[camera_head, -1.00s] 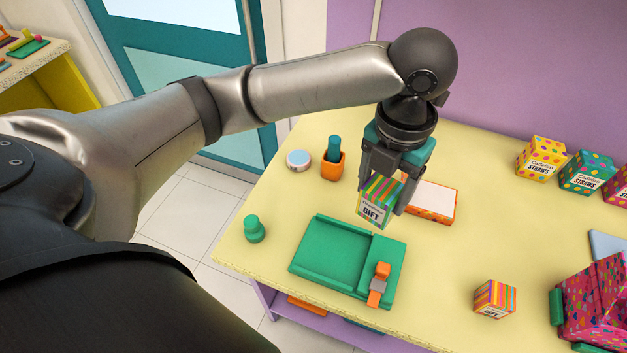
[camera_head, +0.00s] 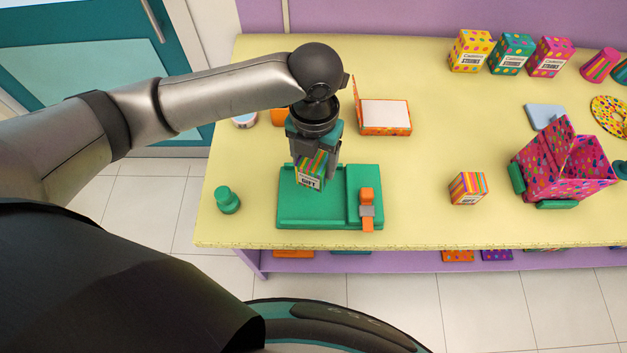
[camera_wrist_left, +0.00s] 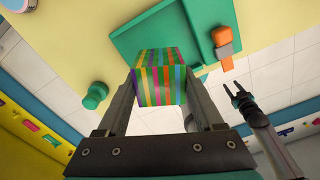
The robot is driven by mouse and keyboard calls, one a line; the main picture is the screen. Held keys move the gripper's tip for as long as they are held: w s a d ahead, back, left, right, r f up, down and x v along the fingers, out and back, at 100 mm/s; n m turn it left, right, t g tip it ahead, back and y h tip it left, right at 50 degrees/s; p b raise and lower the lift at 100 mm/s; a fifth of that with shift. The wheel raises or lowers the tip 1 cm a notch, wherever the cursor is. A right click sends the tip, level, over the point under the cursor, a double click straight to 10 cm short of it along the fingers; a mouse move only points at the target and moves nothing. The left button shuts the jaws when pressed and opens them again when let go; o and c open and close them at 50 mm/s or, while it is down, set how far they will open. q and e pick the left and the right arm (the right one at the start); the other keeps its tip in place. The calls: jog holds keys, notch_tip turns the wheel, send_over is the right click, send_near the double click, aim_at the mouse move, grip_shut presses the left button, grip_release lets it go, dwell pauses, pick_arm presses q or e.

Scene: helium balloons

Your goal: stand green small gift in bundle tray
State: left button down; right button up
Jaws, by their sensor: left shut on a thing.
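My left gripper (camera_head: 316,160) is shut on the green small gift (camera_head: 311,178), a striped box with a white GIFT label. The gift shows upright, slightly turned, in front of the back left part of the green bundle tray (camera_head: 290,215). I cannot tell whether its base touches the tray. In the left wrist view the striped gift (camera_wrist_left: 160,82) sits between the two fingers, with the green tray (camera_wrist_left: 130,42) beyond it. My right gripper (camera_wrist_left: 238,88) shows in the left wrist view, open and empty, away from the tray.
An orange and grey piece (camera_head: 367,210) sits on the tray's right part. A green knobbed piece (camera_head: 228,200) stands left of it. Another striped gift (camera_head: 468,188) and a patterned pink box (camera_head: 555,170) stand to the right. An open orange box (camera_head: 385,117) lies behind.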

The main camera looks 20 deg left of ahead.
pick_arm(q)
notch_tip(320, 180, down, 8)
jog(key=shift+r+b, duration=0.1)
jog(key=shift+b, duration=0.25)
jog(key=shift+f, duration=0.2)
jog(key=shift+c, duration=0.2)
grip_release()
notch_tip(320, 180, up, 12)
jog(key=shift+r+p, duration=0.2)
jog(key=shift+p, duration=0.35)
